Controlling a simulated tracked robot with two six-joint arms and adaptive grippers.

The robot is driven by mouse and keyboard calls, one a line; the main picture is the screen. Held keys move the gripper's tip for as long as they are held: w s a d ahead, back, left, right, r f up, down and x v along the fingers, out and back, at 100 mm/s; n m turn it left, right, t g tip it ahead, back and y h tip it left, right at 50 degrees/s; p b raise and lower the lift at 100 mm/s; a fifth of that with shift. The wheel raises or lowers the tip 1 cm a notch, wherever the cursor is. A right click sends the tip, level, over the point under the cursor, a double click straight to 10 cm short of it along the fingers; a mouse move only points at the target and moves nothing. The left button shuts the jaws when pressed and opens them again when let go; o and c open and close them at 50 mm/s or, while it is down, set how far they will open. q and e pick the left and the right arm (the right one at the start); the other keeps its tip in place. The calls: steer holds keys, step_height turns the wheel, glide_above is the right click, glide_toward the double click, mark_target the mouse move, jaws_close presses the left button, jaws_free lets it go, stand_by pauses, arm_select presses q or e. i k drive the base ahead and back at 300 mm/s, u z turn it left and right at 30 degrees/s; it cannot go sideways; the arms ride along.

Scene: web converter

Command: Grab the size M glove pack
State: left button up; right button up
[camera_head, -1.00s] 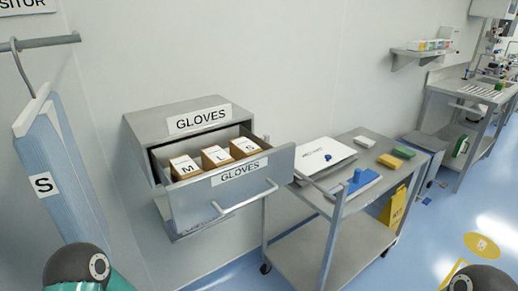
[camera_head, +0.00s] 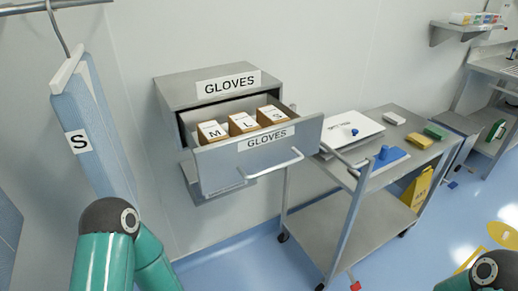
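The size M glove pack (camera_head: 212,132) is a brown box with a white top marked M. It stands at the left end of a row in the open drawer (camera_head: 222,169) of the steel cabinet (camera_head: 196,92) labelled GLOVES. The L pack (camera_head: 243,123) is in the middle and the S pack (camera_head: 271,115) at the right. The drawer front hides the lower parts of the packs. My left arm shows at the lower left and part of my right arm at the lower right corner. Neither gripper is in view.
A steel cart (camera_head: 345,218) stands right of the cabinet, with a white case (camera_head: 350,128), a blue item (camera_head: 388,157) and sponge-like blocks on top. A garment marked S (camera_head: 95,130) hangs at the left. Blue floor (camera_head: 235,250) is open below the cabinet.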

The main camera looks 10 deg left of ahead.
mark_target(209, 132)
steer(key=z, duration=0.45)
steer(key=k, duration=1)
steer(key=z, duration=0.55)
steer(key=i, duration=1.35)
steer(key=u, duration=1.1)
steer(key=i, duration=0.75)
steer(key=u, duration=0.6)
steer(key=k, duration=0.8)
steer(key=u, duration=0.2)
steer(key=i, duration=0.7)
